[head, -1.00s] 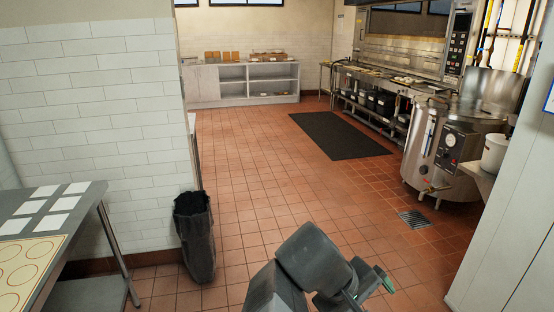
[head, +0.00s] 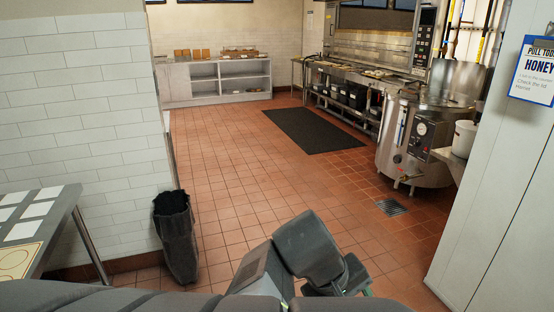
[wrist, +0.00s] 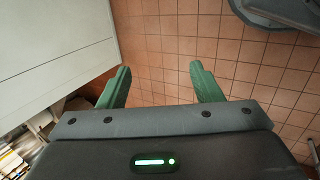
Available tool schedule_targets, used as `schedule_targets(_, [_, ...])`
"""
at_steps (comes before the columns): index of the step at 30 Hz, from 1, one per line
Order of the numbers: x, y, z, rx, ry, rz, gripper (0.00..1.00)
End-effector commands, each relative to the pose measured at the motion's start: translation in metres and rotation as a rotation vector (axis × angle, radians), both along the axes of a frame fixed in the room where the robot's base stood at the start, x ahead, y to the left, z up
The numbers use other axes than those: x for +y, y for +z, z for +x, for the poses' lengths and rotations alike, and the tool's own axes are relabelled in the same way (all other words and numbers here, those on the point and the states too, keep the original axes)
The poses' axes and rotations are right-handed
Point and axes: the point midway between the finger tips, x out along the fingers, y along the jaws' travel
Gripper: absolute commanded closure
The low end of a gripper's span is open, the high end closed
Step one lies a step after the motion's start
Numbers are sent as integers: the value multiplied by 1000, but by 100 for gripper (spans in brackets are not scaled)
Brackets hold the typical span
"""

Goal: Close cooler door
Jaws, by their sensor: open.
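No cooler door can be made out for certain. A tall pale panel (head: 500,190) with a paper sign (head: 535,72) stands at the right in the head view; I cannot tell whether it is the door or a wall. In the wrist view a pale flat panel (wrist: 50,60) fills the upper left, beside my gripper. My gripper (wrist: 161,85) is open and empty, its two green fingers apart over the tiled floor and not visibly touching the panel. In the head view my arm hides most of the gripper.
A dark trash bin (head: 176,240) stands by the white brick wall (head: 80,120) at the left, near a metal table (head: 62,222). A steel kettle (head: 415,150) stands at the right. The tiled floor between is open, with a black mat (head: 312,131) farther back.

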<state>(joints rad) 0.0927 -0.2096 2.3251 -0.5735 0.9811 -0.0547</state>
Motion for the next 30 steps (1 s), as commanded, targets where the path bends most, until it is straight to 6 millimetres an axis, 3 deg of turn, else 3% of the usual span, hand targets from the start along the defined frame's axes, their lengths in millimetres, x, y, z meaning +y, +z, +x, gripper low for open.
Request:
schedule_targets(1, [-9, 0, -1, 33, -26, -10, 51])
schedule_targets(9, [-80, 14, -25, 312, -182, -53, 100])
schedule_targets(14, [-123, 20, -50, 490, -277, -28, 100])
schedule_targets(21, [-182, 24, -105, 746, -418, 85, 100])
schedule_targets(30, [-228, 24, -178, 972, -550, 286, 100])
